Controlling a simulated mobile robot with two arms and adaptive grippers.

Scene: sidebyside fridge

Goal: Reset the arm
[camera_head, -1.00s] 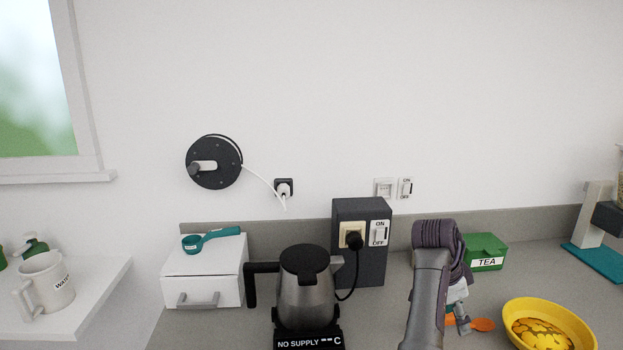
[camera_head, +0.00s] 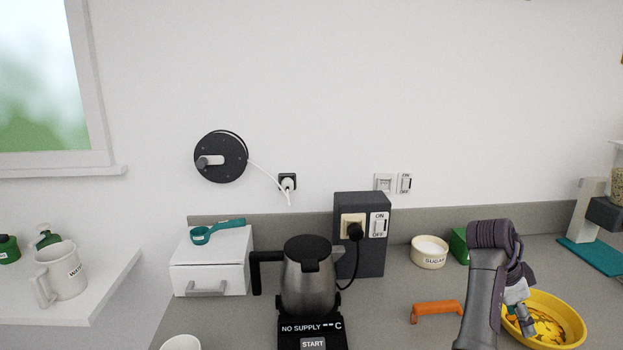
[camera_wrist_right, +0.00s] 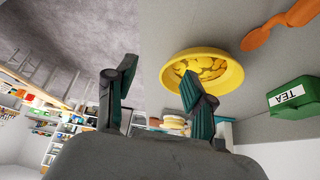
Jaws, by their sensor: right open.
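My right arm comes up from the bottom right of the head view. Its gripper (camera_head: 522,312) is partly hidden behind the arm, in front of the yellow bowl. In the right wrist view the right gripper (camera_wrist_right: 155,85) has its two green-padded fingers wide apart with nothing between them. The yellow bowl (camera_head: 578,327), with yellow pieces in it, also shows in the right wrist view (camera_wrist_right: 232,73), beyond the fingers. My left gripper is not in view.
A kettle (camera_head: 308,285) stands on its base by a dark socket box (camera_head: 372,265). A sugar bowl (camera_head: 429,254), an orange handled thing (camera_head: 437,309) and a green tea box (camera_head: 459,245) are near my right arm. A white drawer box (camera_head: 212,262) stands left. Counter between kettle and arm is mostly clear.

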